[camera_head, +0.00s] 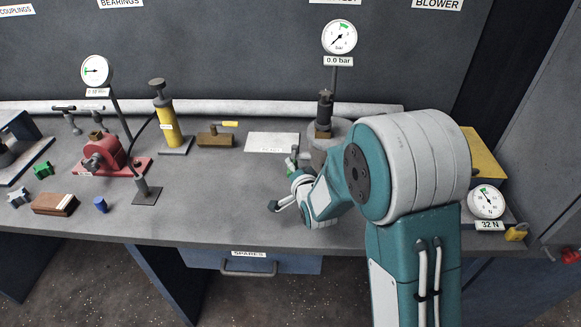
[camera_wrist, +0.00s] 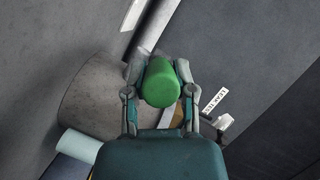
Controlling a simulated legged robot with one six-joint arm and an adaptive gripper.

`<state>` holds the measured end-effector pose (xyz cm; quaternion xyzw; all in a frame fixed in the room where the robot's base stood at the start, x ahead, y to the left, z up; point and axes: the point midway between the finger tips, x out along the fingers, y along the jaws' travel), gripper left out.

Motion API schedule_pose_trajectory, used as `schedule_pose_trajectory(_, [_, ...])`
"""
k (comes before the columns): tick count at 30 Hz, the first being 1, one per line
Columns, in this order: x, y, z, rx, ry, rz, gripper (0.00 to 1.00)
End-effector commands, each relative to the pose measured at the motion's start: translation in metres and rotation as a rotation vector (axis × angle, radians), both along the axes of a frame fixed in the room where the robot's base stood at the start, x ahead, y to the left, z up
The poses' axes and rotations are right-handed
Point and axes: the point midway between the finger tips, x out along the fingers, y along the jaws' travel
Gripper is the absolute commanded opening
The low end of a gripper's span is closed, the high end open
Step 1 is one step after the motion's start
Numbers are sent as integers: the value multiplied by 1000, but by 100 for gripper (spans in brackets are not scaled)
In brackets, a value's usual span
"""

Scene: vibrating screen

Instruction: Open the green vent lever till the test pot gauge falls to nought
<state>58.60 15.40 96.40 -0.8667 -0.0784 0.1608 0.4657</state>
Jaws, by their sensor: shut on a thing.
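The green vent lever shows in the wrist view as a green rounded grip (camera_wrist: 160,85) seen end-on. My gripper (camera_wrist: 160,68) has one finger on each side of it and is shut on it. In the head view my arm hides most of the gripper and lever. The test pot (camera_wrist: 92,95) is the grey round body at the left in the wrist view; it is partly hidden behind my arm in the head view. Its gauge (camera_head: 339,37) stands above it, with a label reading 0.0 bar (camera_head: 339,61).
A yellow pump (camera_head: 165,117), a red vice-like unit (camera_head: 104,156) and a second gauge (camera_head: 96,71) stand at the left. A dial labelled 32 N (camera_head: 487,202) is right of my arm.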

Motion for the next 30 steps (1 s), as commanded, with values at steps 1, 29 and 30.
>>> schedule_pose_trajectory(1, [-4,-2,-9,-8,22,8,0])
schedule_pose_trajectory(29, [-9,-4,-1,-3,9,17,69])
schedule_pose_trajectory(30, [-14,-6,0,-3,9,17,69])
